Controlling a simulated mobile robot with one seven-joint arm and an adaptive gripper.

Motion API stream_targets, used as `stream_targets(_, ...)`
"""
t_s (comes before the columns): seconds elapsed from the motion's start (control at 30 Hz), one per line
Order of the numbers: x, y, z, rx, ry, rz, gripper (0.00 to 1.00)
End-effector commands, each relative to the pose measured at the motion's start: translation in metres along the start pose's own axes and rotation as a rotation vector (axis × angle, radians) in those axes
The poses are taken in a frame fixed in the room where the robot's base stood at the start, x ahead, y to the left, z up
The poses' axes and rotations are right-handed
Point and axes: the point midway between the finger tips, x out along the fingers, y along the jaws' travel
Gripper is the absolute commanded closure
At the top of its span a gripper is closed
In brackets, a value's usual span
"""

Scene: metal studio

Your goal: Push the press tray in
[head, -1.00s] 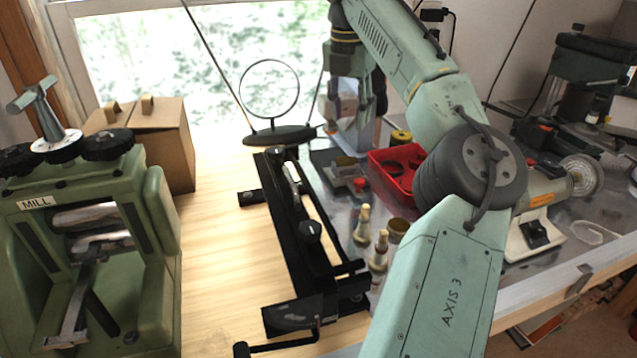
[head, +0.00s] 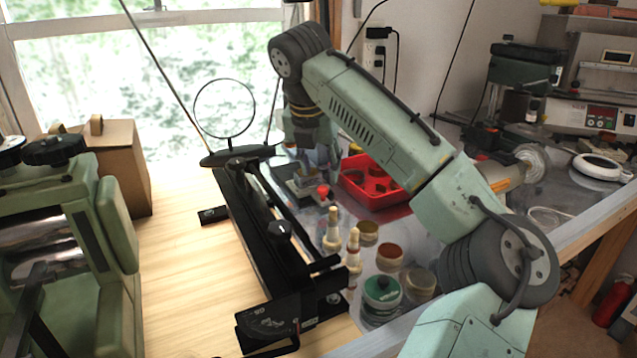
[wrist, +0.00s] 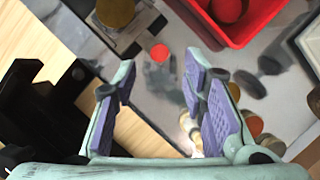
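A small press stands at the back of the metal bench top; its low tray (head: 306,190) shows below my gripper, with a red knob (head: 322,190) at its near side. In the wrist view the red knob (wrist: 160,52) lies beyond my fingertips, beside a metal plate (wrist: 128,35) bearing a brownish-yellow round part (wrist: 115,12). I cannot tell how far out the tray is. My gripper (wrist: 158,85) is open, with nothing between its purple-padded fingers and no visible contact with the knob. In the head view my gripper (head: 318,165) points down and partly hides the press.
A red bin (head: 372,192) stands right of the press. Two pale pegs (head: 343,240) and several small jars (head: 383,290) stand nearer. A long black frame (head: 270,240) with a ring lies left, beside a cardboard box (head: 122,165) and a green mill (head: 60,240).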

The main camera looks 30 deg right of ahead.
Motion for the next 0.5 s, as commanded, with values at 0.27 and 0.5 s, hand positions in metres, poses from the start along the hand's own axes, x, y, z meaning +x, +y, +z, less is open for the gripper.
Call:
stream_targets(0.27, 0.043, 0.0, 0.0, 0.001, 0.001, 0.0, 0.61)
stream_targets(0.5, 0.055, 0.0, 0.0, 0.001, -0.001, 0.001, 0.61)
